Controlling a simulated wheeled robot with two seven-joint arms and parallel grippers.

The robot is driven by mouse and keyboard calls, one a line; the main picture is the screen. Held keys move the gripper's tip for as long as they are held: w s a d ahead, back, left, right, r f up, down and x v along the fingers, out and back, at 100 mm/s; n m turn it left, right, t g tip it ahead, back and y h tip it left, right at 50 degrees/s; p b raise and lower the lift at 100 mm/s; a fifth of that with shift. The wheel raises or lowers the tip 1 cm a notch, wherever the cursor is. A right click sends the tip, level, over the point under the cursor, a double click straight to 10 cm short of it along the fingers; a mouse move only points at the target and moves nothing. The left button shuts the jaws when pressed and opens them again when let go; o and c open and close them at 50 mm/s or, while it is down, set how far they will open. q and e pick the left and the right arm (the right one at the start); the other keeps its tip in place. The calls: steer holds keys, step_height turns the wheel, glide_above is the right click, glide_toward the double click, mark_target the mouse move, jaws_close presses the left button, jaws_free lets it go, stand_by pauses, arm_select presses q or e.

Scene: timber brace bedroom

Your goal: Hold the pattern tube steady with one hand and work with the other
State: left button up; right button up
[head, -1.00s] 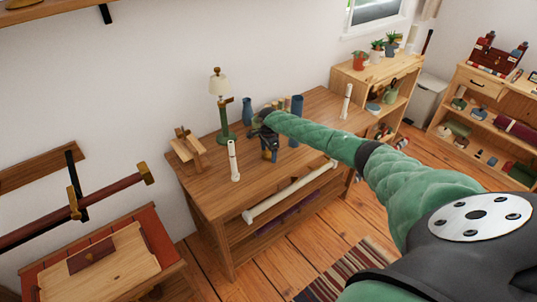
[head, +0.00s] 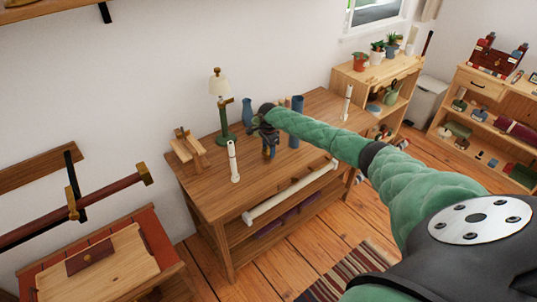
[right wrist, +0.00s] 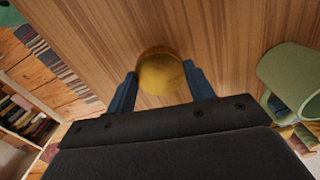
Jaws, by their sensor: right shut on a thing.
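My right gripper (head: 269,152) points down over the wooden workbench, at the end of my green-sleeved arm. In the right wrist view, its two blue fingers (right wrist: 160,72) are on either side of a round brass-coloured end (right wrist: 161,72) and are shut on it. This looks like the end of the pattern tube; the rest of its body is hidden. In the head view the gripper and arm cover most of the held thing. My left gripper is not in view.
The workbench (head: 205,188) also bears a green lamp (head: 222,110), a small wooden stand (head: 188,148), blue cylinders (head: 297,106) and white upright posts (head: 233,162). A green cup-like thing (right wrist: 290,78) shows beside the gripper in the wrist view.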

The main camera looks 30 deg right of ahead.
steer(key=shift+r+b, duration=0.45)
steer(key=shift+r, duration=0.3)
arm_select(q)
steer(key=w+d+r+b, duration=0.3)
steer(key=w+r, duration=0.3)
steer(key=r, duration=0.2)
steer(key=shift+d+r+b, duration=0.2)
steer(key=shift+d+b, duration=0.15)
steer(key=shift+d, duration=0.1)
arm_select(e)
steer(key=s+d+r, duration=0.6)
steer(key=s+r, duration=0.1)
steer(key=s, duration=0.2)
steer(key=shift+s+d+r, duration=0.2)
steer(key=shift+s+d, duration=0.1)
steer(key=shift+d, duration=0.05)
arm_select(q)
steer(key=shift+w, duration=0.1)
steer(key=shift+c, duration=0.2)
